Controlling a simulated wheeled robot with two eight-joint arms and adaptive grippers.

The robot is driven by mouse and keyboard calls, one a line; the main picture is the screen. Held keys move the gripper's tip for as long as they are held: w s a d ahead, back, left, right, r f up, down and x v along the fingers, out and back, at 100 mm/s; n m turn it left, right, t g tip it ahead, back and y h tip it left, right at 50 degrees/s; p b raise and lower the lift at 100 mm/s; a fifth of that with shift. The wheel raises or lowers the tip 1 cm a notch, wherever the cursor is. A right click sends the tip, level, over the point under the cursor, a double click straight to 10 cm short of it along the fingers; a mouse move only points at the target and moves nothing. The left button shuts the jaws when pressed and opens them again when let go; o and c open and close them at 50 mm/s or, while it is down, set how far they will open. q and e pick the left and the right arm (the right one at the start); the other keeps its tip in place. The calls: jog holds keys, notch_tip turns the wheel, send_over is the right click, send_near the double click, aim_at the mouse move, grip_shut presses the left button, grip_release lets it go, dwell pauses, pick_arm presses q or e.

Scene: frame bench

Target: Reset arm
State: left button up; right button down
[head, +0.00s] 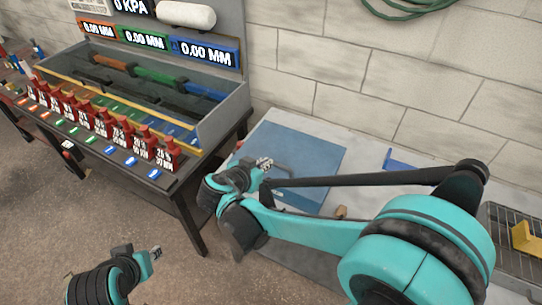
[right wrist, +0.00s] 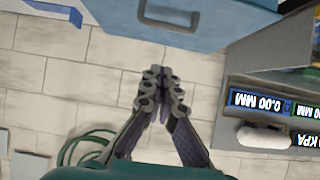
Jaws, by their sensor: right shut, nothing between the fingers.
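My right arm (head: 310,228) reaches in from the right in the head view. Its gripper (head: 265,163) is in front of a blue flat-topped case, apparently above the floor-side edge of the pale table. In the right wrist view the right gripper (right wrist: 160,72) has its fingertips together and nothing between them. My left gripper (head: 156,253) shows at the bottom left of the head view, low over the floor and away from the benches. It is small there, and I cannot tell whether its fingers are apart.
The blue case (head: 312,148) sits on the pale table (head: 368,157); its handle (right wrist: 168,17) shows in the right wrist view. A test bench (head: 222,118) with red labelled blocks (head: 118,135) stands left. A wire basket (head: 512,270) is at right. Open floor (head: 160,215) lies in front.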

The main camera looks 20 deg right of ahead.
jog(key=s+f+n+g+y, duration=0.1)
jog(key=s+n+y, duration=0.7)
jog(key=s, duration=0.8)
jog(key=shift+d+f+n+y, duration=0.25)
jog(key=shift+f+n+y, duration=0.25)
jog(key=shift+n, duration=0.3)
